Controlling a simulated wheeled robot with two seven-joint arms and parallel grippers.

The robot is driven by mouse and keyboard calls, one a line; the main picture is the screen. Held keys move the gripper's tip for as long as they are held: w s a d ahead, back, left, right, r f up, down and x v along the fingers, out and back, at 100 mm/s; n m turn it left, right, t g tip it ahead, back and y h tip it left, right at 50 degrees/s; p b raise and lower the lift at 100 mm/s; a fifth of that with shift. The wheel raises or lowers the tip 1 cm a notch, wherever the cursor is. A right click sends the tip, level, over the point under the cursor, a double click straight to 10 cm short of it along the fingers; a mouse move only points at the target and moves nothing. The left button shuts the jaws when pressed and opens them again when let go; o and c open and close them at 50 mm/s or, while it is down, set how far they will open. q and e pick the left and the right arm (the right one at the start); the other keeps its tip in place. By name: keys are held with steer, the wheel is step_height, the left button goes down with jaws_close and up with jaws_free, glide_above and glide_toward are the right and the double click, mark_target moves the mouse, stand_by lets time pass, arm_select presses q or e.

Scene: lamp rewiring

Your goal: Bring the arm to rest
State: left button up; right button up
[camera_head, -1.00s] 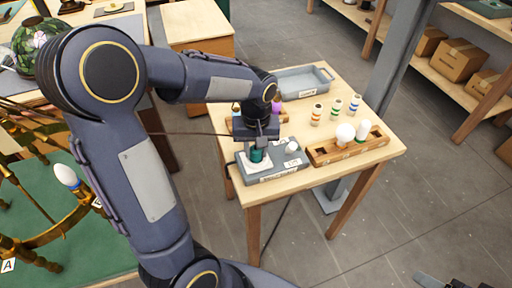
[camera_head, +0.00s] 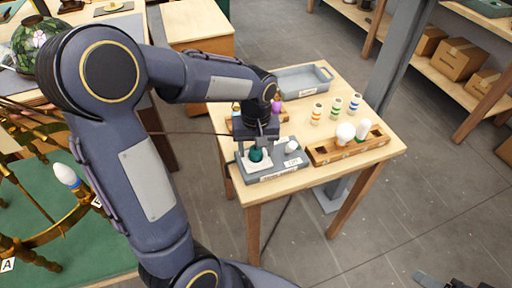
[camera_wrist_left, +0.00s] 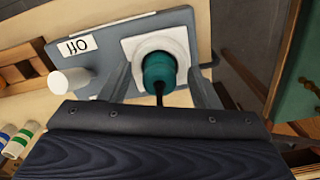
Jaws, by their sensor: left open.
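My left gripper (camera_head: 257,146) is over the grey box at the front left of the small wooden table (camera_head: 285,188). A teal socket or bulb-like piece (camera_head: 256,155) stands on the white square plate of the grey box (camera_head: 272,172). In the left wrist view, the teal piece (camera_wrist_left: 158,72) sits between my two open fingers (camera_wrist_left: 160,85), with the white plate (camera_wrist_left: 128,48) under it. I cannot tell whether the fingers touch it. A label reading "OFF" (camera_wrist_left: 78,45) lies on the box beside a white knob (camera_wrist_left: 70,81). My right gripper is not clearly in view.
A wooden rack (camera_head: 350,149) with white bulbs stands right of the box. Several striped cylinders (camera_head: 336,107) stand behind it. A grey tray (camera_head: 300,79) is at the back. Left is a green mat (camera_head: 75,240) with a brass chandelier (camera_head: 50,230). A grey post (camera_head: 395,60) rises behind the table.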

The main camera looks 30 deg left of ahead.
arm_select(q)
step_height(320, 180, up, 7)
steer(key=shift+r, duration=0.35)
steer(key=shift+s+r, duration=0.15)
steer(key=shift+s, duration=0.25)
steer(key=s+d+m+t+h, duration=0.2)
steer(key=s, duration=0.6)
steer(key=s+d+m+t+h, duration=0.1)
steer(key=s+d+m+t, duration=0.1)
steer(key=s, duration=0.6)
steer(key=shift+f+m+t+h, duration=0.4)
steer(key=shift+t, duration=0.4)
